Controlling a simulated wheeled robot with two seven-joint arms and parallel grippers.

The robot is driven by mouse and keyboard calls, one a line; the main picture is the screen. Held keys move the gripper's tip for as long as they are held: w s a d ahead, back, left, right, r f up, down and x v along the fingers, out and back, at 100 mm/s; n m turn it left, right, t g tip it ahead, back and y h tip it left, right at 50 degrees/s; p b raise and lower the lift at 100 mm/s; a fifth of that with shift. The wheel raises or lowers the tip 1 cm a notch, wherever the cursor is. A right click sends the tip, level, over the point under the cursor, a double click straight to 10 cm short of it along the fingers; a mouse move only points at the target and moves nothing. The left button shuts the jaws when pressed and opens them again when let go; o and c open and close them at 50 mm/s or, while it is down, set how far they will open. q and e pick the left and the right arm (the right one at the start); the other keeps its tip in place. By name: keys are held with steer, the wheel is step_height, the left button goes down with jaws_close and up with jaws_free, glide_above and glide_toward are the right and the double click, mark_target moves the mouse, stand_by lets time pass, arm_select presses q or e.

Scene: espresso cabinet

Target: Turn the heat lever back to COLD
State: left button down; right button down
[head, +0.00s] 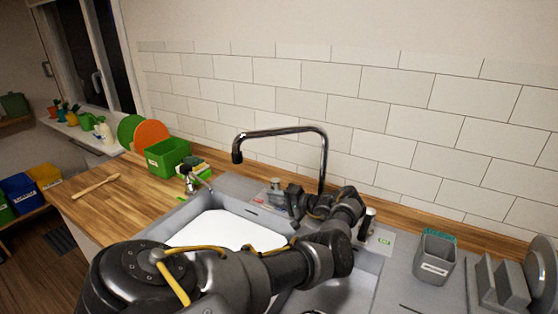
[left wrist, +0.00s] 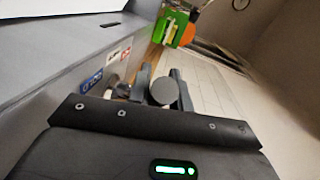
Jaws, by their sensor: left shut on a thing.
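My left gripper (head: 284,198) reaches over the back of the sink, with its fingers toward the left. It is shut on the heat lever (head: 275,184), whose metal top shows just beyond the fingers. In the left wrist view, a round grey knob (left wrist: 163,91) sits between the two fingers of the left gripper (left wrist: 160,84). A blue label (left wrist: 92,80) and a white label with red (left wrist: 119,54) are beside it on the grey surface. The lever's exact angle is hard to tell. My right gripper is not in view.
A tall curved faucet (head: 322,165) rises just behind the left gripper. A small tap (head: 188,182) stands at left, and another metal handle (head: 368,224) at right. A green bin (head: 167,155) and a grey holder (head: 434,262) stand apart on the counter. The wooden counter (head: 105,212) has free room.

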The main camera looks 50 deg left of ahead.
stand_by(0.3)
arm_select(q)
steer(key=c, duration=1.3)
jaws_free()
steer(key=shift+w, duration=0.1)
steer(key=b+v, duration=0.2)
steer(key=v, duration=0.4)
steer(key=shift+w+d+f+b, duration=0.1)
steer(key=shift+d+b, duration=0.2)
steer(key=shift+b, duration=0.1)
steer(key=shift+w+d, duration=0.15)
steer(key=shift+d, duration=0.25)
steer(key=shift+r, duration=0.25)
